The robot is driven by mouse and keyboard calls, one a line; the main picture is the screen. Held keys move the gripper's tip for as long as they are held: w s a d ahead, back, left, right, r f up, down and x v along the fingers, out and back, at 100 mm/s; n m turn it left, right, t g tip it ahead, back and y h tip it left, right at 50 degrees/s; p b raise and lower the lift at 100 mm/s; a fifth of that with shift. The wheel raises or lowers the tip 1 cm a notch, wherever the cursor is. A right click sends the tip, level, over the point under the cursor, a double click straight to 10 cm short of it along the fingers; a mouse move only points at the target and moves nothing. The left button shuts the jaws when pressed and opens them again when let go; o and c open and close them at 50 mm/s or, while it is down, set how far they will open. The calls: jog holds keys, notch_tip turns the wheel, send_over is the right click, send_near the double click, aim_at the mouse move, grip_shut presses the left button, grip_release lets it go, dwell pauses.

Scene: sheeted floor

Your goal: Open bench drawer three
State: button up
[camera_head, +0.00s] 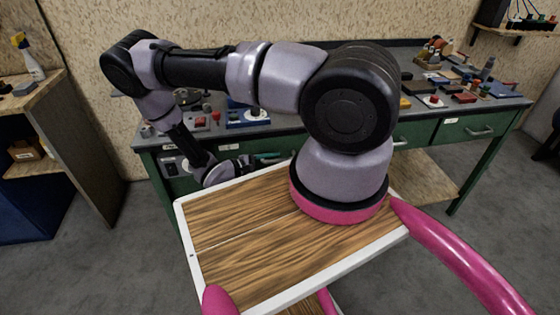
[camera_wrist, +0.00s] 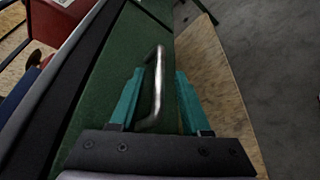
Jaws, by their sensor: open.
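The green-fronted workbench (camera_head: 420,132) stands behind my base, with a row of drawers under its grey top. In the wrist view a bent metal drawer handle (camera_wrist: 156,88) stands out from a green drawer front (camera_wrist: 112,62). My gripper (camera_wrist: 159,78) is open, with its teal fingers on either side of this handle. In the head view my gripper (camera_head: 267,158) is low at the bench front, partly hidden by my arm. The right-hand drawer (camera_head: 465,131) looks shut. The drawer labels are too small to read, so I cannot tell which is number three.
Tools, blocks and small parts lie on the bench top (camera_head: 300,123). A wooden lower shelf (camera_head: 425,176) lies under the bench. A shelf unit with a spray bottle (camera_head: 30,58) stands at the left. Grey floor (camera_head: 120,240) is clear between it and my base.

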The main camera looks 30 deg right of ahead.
jog(key=shift+x, duration=1.55)
grip_shut()
jog(key=shift+a, duration=0.1)
